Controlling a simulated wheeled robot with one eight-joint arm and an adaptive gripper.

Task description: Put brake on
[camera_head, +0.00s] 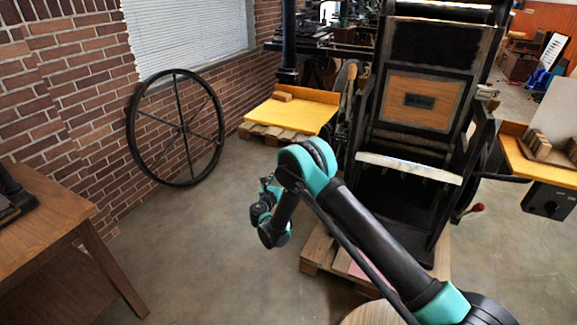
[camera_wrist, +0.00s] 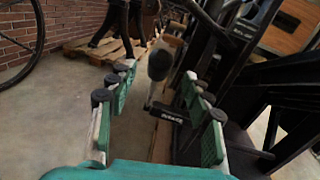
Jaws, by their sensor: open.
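A dark lever with a rounded black knob (camera_wrist: 160,65) shows in the middle of the wrist view. A dark block with small white lettering (camera_wrist: 170,115) is at its lower part; I cannot read the lettering with certainty. My gripper (camera_wrist: 158,76) is open, with one green finger on each side of the lever. The knob appears in the gap between the fingers, and no contact shows. In the head view my gripper (camera_head: 264,200) is partly hidden by my arm, left of the press (camera_head: 420,100). I cannot make out this lever there.
The press stands on a wooden pallet (camera_head: 315,250). A yellow side table (camera_head: 292,112) is behind my gripper. A large spoked wheel (camera_head: 185,128) leans by the brick wall. A red-knobbed handle (camera_head: 477,207) is at the press's right.

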